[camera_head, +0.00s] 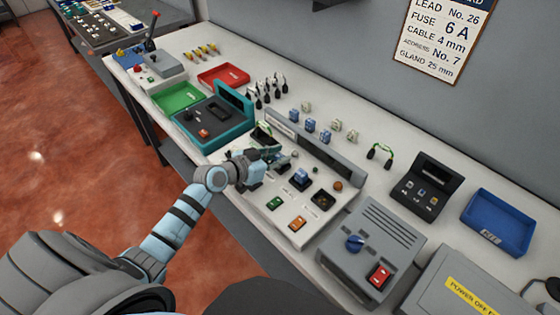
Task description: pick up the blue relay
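Several small blue relays stand in a row behind the long grey panel, among them one at the left (294,114), one in the middle (310,125) and one at the right (325,137). Another blue block that looks like a relay (302,176) sits on the light board in front of the panel. My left gripper (275,160) is low over the left part of that board, to the left of this block and apart from it. Its fingers are small and dark, and I cannot tell whether they are open or shut. My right gripper is out of view.
Pale blocks (337,125) stand beside the relays. The grey panel (340,161) rises between them and the board (277,218). A teal case (233,128) is left of my gripper, a grey switch box (347,262) is at the right, and a blue tray (497,222) is far right.

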